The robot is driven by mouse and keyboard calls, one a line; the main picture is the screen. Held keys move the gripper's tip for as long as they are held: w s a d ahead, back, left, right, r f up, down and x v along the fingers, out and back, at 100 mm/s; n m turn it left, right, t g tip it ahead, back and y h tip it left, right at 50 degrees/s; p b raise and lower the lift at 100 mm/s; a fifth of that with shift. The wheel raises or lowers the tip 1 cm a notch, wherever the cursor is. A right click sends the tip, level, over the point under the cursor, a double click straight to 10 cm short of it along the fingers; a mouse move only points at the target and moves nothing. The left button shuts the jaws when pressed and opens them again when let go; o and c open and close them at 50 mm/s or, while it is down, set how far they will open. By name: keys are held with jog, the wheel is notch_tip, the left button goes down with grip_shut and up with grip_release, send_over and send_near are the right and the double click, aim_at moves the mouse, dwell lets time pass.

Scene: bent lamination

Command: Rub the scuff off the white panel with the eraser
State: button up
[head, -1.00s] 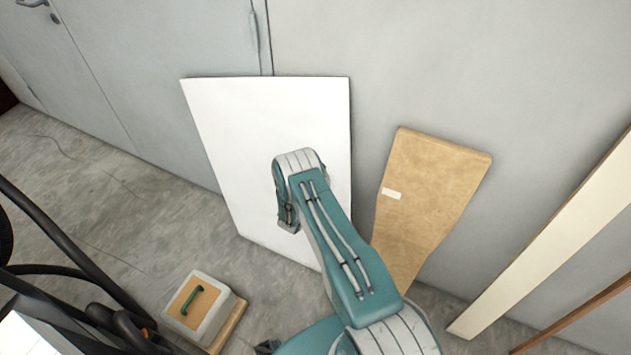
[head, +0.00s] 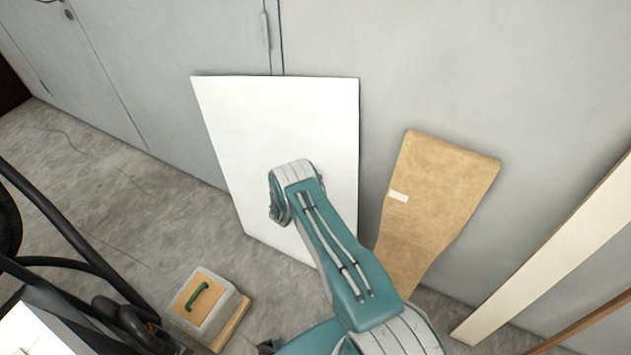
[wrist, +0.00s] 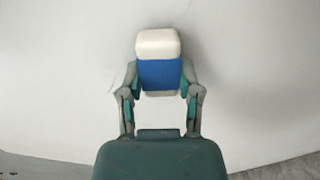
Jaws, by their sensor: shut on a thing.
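The white panel (head: 240,140) leans upright against the grey wall; it also fills most of the wrist view (wrist: 60,70). In the wrist view my gripper (wrist: 160,82) is shut on the eraser (wrist: 159,45), a white block with a blue sleeve. The eraser's white end points at the panel; I cannot tell whether it touches. Faint thin dark marks show on the panel left of the gripper and near the top edge; I cannot tell which is the scuff. In the head view my arm hides the eraser and the fingertips, in front of the panel's lower middle.
A bent tan board (head: 440,185) with a small white label leans right of the panel. A long cream plank (head: 550,255) leans farther right. Black hoses (head: 60,225) lie at far left.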

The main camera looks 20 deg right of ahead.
aim_at(328, 180)
jog(key=shift+w+a, duration=2.65)
jog(key=shift+w, duration=0.6)
jog(key=shift+s+d, duration=1.1)
jog(key=shift+s, duration=0.3)
jog(key=shift+s+d, duration=1.05)
jog(key=shift+s, duration=0.3)
jog(key=shift+s+d, duration=1.1)
jog(key=shift+s, duration=0.3)
jog(key=shift+s+d, duration=1.1)
jog(key=shift+s, duration=0.2)
jog(key=v, duration=0.6)
